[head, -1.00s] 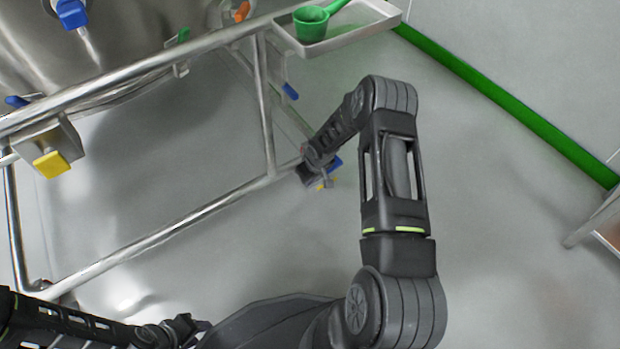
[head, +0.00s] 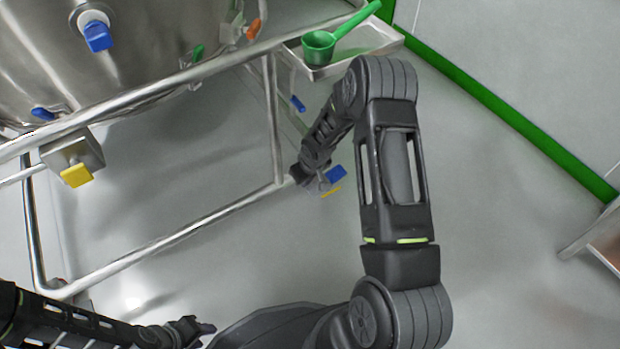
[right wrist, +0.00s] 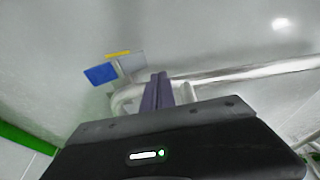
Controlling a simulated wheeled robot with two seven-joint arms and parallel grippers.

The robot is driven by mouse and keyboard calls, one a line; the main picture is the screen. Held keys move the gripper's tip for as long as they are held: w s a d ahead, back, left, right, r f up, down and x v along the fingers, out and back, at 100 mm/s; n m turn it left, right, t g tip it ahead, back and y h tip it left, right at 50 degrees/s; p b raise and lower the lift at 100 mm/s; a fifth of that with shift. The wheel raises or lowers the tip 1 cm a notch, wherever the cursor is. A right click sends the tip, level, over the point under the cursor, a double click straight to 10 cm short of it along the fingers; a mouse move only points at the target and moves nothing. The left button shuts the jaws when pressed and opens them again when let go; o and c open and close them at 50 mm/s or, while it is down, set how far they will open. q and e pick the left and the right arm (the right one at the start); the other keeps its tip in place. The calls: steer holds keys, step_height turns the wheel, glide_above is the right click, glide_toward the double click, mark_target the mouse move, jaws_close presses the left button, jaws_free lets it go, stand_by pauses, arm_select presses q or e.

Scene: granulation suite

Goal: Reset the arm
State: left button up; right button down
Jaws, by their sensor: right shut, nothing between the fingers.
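My right arm reaches up through the middle of the head view, and its gripper (head: 303,178) is low by the corner of the steel frame. In the right wrist view the dark fingers (right wrist: 160,92) are shut together with nothing between them. They point toward a pale rail end, but I cannot tell if they touch it. A small fitting with a blue tab (head: 336,175) and a yellow strip is just right of the right gripper; the blue tab also shows in the right wrist view (right wrist: 101,74). My left gripper (head: 198,330) is at the bottom left, small and dark, its opening unclear.
A steel vessel (head: 150,50) with a blue-handled valve (head: 97,36) stands at the upper left, behind a tubular rail frame (head: 160,243). A yellow tab (head: 76,176) hangs there. A tray (head: 385,42) holds a green scoop (head: 320,45). Open floor lies right of my arm.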

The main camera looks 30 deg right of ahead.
arm_select(q)
steer(key=shift+r, duration=0.3)
arm_select(e)
steer(key=shift+s+a+r, duration=0.25)
steer(key=shift+a+r, duration=0.15)
steer(key=shift+r, duration=0.35)
